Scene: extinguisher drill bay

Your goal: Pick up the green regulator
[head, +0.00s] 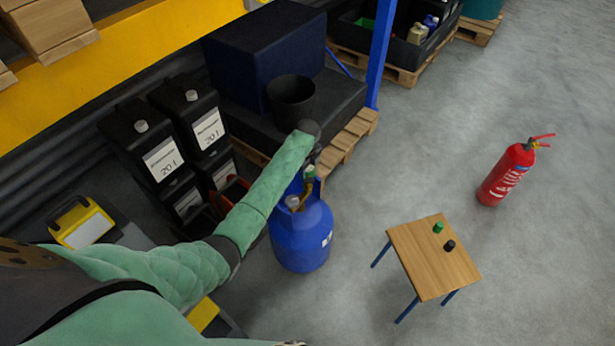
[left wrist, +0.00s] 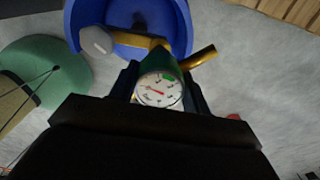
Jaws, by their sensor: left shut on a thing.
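The green regulator (head: 310,171) is at the top of the blue gas cylinder (head: 302,238). In the left wrist view the regulator (left wrist: 176,60) shows a round white gauge with a red needle, and a brass stub to its right. My left gripper (left wrist: 158,78) is shut on the regulator, with dark fingers on both sides of the gauge. In the head view my padded green left arm reaches over the cylinder and partly hides it. I cannot tell whether the regulator still touches the cylinder valve. My right gripper is not in view.
A small wooden table (head: 432,262) with a green cap (head: 438,228) and a black cap (head: 449,246) stands to the right. A red extinguisher (head: 508,174) stands beyond it. Black canisters (head: 160,150) and a pallet (head: 350,138) with a dark bucket (head: 291,98) are behind.

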